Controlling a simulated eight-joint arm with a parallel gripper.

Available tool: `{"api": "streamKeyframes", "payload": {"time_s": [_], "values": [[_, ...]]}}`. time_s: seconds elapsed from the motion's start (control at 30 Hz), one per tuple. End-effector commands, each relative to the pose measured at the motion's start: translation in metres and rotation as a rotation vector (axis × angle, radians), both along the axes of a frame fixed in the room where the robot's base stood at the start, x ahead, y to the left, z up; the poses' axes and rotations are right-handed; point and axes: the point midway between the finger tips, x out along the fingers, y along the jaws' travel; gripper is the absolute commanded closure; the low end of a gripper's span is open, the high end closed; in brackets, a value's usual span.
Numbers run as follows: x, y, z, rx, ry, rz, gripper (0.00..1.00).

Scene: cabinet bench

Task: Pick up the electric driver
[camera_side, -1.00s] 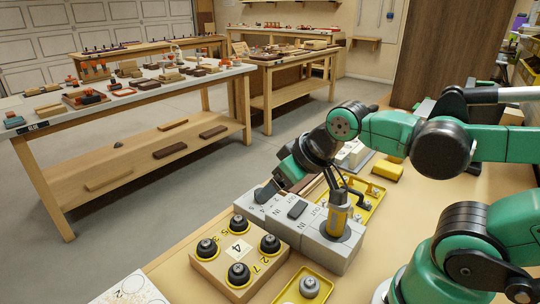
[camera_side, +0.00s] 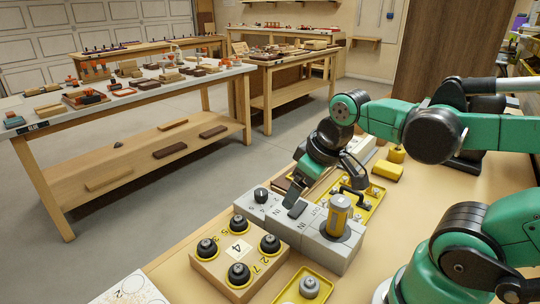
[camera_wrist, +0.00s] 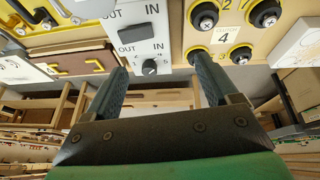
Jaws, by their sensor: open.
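I cannot tell for certain which thing is the electric driver. A yellow cylinder with a grey top (camera_side: 340,212) stands upright in the grey box (camera_side: 318,246) in the side view; I cannot tell whether it is the driver. My gripper (camera_side: 299,196) is up and left of that cylinder, over the far side of the grey box, and apart from the cylinder. In the wrist view my gripper (camera_wrist: 160,70) has its two fingers wide apart with nothing between them. The grey box's panel (camera_wrist: 140,48), marked OUT and IN, shows beyond the fingers.
A wooden block (camera_side: 222,262) with several dark knobs and a label "4" stands left of the grey box. A yellow tray (camera_side: 366,207) with a black handle lies behind it. A yellow block (camera_side: 388,171) lies farther back. Bare bench (camera_side: 400,225) shows on the right.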

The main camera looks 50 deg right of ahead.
Motion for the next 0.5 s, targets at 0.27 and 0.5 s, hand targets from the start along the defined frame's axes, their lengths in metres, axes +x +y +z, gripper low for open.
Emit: {"api": "streamKeyframes", "payload": {"time_s": [0.27, 0.5], "values": [[-0.053, -0.037, -0.002, 0.024, 0.382, 0.112, 0.19], [-0.055, -0.037, -0.02, 0.028, 0.397, 0.125, 0.19]]}}
